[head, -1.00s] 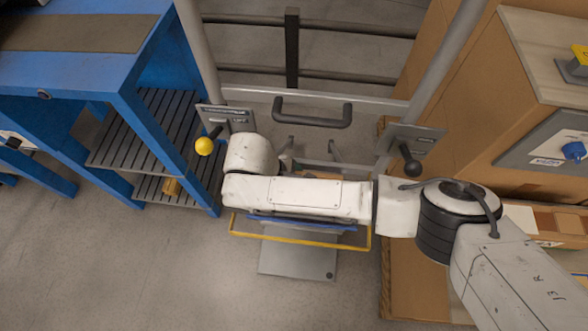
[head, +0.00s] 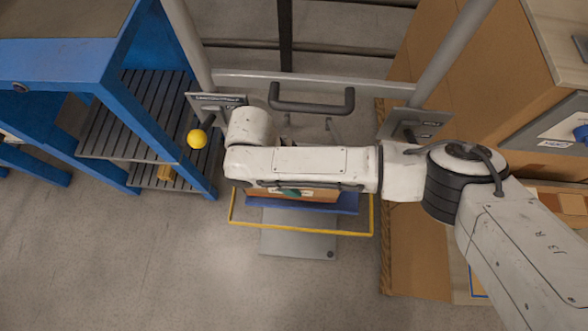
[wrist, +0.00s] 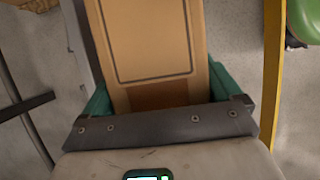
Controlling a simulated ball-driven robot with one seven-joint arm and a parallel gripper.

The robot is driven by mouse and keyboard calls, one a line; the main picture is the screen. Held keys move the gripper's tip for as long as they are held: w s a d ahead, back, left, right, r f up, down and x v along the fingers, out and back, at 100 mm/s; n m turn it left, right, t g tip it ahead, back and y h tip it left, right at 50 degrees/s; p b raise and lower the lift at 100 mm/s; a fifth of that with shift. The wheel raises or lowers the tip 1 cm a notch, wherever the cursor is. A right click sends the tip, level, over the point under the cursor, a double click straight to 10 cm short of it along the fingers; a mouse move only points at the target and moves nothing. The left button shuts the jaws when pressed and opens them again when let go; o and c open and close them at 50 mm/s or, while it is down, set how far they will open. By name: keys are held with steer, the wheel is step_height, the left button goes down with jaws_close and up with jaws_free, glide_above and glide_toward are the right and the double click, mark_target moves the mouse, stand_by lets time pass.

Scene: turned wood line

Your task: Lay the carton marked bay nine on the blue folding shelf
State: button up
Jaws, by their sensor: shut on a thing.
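My gripper (wrist: 160,92) shows in the wrist view with teal fingers on both sides of a brown carton (wrist: 145,40), shut on it. The carton's face has a dark outlined panel; I cannot read a bay marking. In the head view my arm hides most of the gripper, and a strip of the carton (head: 325,196) shows under it. The blue folding shelf (head: 343,207) shows just below the carton, inside a yellow rail (head: 300,231). The arm hides much of the shelf. I cannot tell whether carton and shelf touch.
A blue workbench (head: 60,50) with slatted lower shelves stands at left. A yellow-knobbed lever (head: 197,139) stands near it. A dark handle (head: 312,108) and grey posts are behind the arm. A large cardboard box (head: 460,80) stands at right. The floor at front left is clear.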

steer(key=shift+f, duration=0.15)
steer(key=o, duration=1.1)
steer(key=p+v, duration=0.1)
steer(key=v, duration=1.1)
steer(key=shift+p, duration=0.4)
